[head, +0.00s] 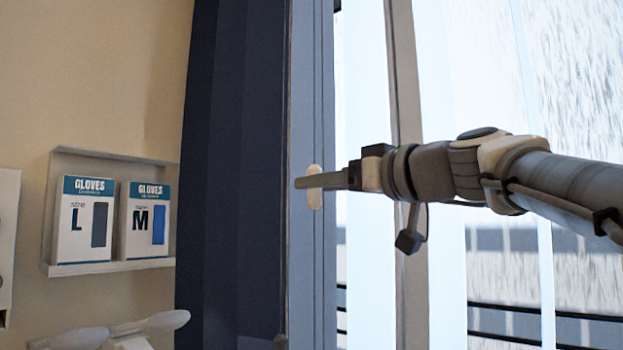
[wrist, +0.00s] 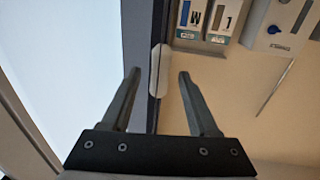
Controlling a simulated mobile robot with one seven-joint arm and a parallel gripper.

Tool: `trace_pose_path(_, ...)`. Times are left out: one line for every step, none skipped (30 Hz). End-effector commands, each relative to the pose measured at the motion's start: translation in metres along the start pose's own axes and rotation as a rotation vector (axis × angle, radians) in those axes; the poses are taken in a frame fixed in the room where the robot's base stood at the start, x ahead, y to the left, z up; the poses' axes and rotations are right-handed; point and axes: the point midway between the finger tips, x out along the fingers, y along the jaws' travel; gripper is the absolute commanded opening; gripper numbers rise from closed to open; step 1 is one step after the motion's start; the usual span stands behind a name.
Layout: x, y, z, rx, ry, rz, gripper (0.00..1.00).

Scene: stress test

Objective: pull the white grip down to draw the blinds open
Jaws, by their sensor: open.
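The white grip (head: 315,202) is a small upright rounded piece hanging on a thin cord in front of the blue-grey edge of the dark blue blinds (head: 230,170). My gripper (head: 302,183) reaches in from the right at its height, and its fingers cross in front of the grip's middle in the head view. In the wrist view, the grip (wrist: 160,70) shows between the tips of my open gripper (wrist: 159,74), with a gap on either side. I cannot tell whether the grip is deep enough between the fingers.
A wall rack (head: 110,268) with two glove boxes, L (head: 88,218) and M (head: 147,220), hangs left of the blinds. A bright window with a vertical frame post (head: 405,100) is behind my arm. Pale rounded objects (head: 150,324) are at the lower left.

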Motion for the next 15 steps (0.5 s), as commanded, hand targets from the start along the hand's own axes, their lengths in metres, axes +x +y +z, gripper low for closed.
trace_pose_path(0.011,0.000,-0.002,0.002,-0.003,-0.002,0.60)
trace_pose_path(0.017,0.000,-0.002,0.002,-0.002,-0.002,0.60)
trace_pose_path(0.024,0.000,-0.002,0.003,-0.002,-0.003,0.60)
trace_pose_path(0.029,-0.001,-0.002,0.003,-0.002,-0.003,0.60)
trace_pose_path(0.033,-0.001,-0.002,0.002,-0.001,-0.003,0.60)
trace_pose_path(0.038,0.000,-0.002,0.001,-0.001,-0.001,0.60)
trace_pose_path(0.042,0.000,-0.002,0.001,-0.001,-0.001,0.60)
trace_pose_path(0.045,0.000,-0.002,0.001,-0.001,-0.001,0.60)
trace_pose_path(0.048,0.000,-0.001,0.001,0.000,-0.001,0.60)
trace_pose_path(0.050,0.000,-0.001,0.001,0.000,0.000,0.60)
trace_pose_path(0.052,0.000,-0.001,0.001,0.000,0.000,0.60)
trace_pose_path(0.053,0.000,-0.001,0.001,0.000,0.000,0.60)
trace_pose_path(0.054,0.000,0.000,0.001,0.000,0.000,0.60)
trace_pose_path(0.055,0.000,0.000,0.001,0.000,0.000,0.60)
trace_pose_path(0.056,0.000,0.000,0.001,0.000,0.000,0.60)
